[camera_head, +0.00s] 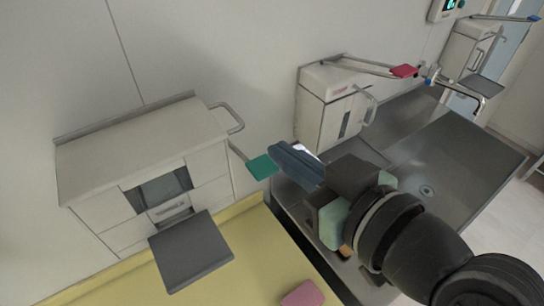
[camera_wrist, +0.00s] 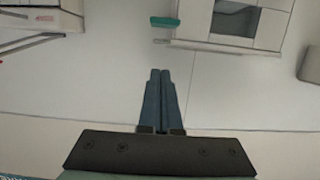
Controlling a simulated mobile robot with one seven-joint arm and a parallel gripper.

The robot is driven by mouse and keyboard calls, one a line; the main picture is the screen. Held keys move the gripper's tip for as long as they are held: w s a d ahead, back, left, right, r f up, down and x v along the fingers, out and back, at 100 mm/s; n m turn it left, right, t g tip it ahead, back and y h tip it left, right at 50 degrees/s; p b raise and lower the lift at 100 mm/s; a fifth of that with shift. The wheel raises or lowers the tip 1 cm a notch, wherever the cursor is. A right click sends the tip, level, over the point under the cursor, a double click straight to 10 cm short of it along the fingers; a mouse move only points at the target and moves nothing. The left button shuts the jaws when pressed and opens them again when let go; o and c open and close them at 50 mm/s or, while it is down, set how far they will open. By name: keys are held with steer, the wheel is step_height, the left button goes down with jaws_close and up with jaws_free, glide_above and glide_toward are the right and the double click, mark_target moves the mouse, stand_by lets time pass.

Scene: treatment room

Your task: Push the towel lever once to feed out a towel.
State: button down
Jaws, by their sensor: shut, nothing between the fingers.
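The towel dispenser (camera_head: 140,165) is a pale wall box at the left of the head view, with a dark window and a slot in front. Its lever ends in a green paddle (camera_head: 262,167) at the box's right side. In the wrist view the green paddle (camera_wrist: 164,22) is at the top, beside the dispenser (camera_wrist: 268,30). My gripper (camera_head: 272,150) is shut and empty, its blue-grey fingers close to the right of the paddle in the head view. In the wrist view the fingertips (camera_wrist: 160,72) lie below the paddle in the picture, with a visible gap.
A grey tray (camera_head: 190,252) juts out below the dispenser, over a yellow counter (camera_head: 240,285) with a pink block (camera_head: 303,294). A metal sink (camera_head: 440,150) lies at the right. Above it is another wall dispenser (camera_head: 322,105) with a red-tipped lever (camera_head: 404,71).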

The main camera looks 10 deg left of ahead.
mark_target(272, 166)
steer(key=shift+w+a+f+p, duration=0.25)
steer(key=shift+w+a+f, duration=0.2)
steer(key=shift+f, duration=0.4)
steer(key=shift+w+a+f+p, duration=0.25)
steer(key=shift+w+a+f, duration=0.15)
steer(key=shift+f, duration=0.4)
steer(key=shift+w+a+f+p, duration=0.25)
steer(key=shift+w+a+f, duration=0.2)
steer(key=shift+f, duration=0.4)
